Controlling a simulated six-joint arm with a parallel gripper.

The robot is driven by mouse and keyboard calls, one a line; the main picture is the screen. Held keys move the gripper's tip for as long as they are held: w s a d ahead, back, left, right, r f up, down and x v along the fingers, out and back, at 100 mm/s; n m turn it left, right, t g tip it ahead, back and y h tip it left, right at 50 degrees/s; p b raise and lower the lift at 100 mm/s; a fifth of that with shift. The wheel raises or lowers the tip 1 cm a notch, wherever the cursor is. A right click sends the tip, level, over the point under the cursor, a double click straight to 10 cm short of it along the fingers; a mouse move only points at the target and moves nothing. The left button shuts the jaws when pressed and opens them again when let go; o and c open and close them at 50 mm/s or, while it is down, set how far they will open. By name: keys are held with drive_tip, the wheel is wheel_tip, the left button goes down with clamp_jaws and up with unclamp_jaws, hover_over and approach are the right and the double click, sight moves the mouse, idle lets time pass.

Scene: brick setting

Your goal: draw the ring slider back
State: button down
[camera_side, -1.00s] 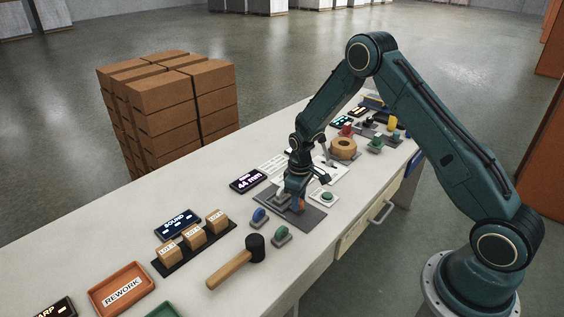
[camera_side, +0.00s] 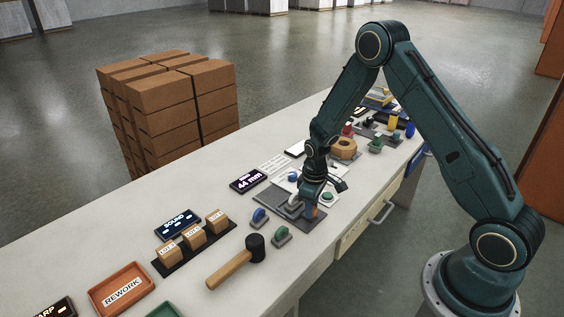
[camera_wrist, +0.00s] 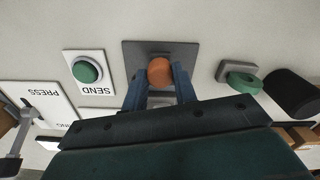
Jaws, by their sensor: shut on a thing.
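The ring slider has an orange knob (camera_side: 312,212) on a dark base plate (camera_side: 270,204). In the wrist view the round orange top (camera_wrist: 160,71) sits between my two blue-grey fingers, over the dark plate (camera_wrist: 134,50). My gripper (camera_side: 310,207) is shut on this knob, near the right, front-edge end of the plate in the side view. The gripper hides part of the slider. A display (camera_side: 248,181) beside the plate reads 44 mm.
A green SEND button (camera_side: 328,197) stands close to my gripper. Blue (camera_side: 259,215) and green (camera_side: 281,235) knobs and a mallet (camera_side: 237,262) lie to the left.

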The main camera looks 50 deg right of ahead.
drive_tip(key=shift+s, duration=0.25)
drive_tip(key=c, duration=1.1)
unclamp_jaws()
drive_tip(key=shift+w, duration=0.1)
drive_tip(key=shift+r, duration=0.8)
wheel_tip(320, 180, up, 12)
drive_tip(key=shift+r, duration=0.15)
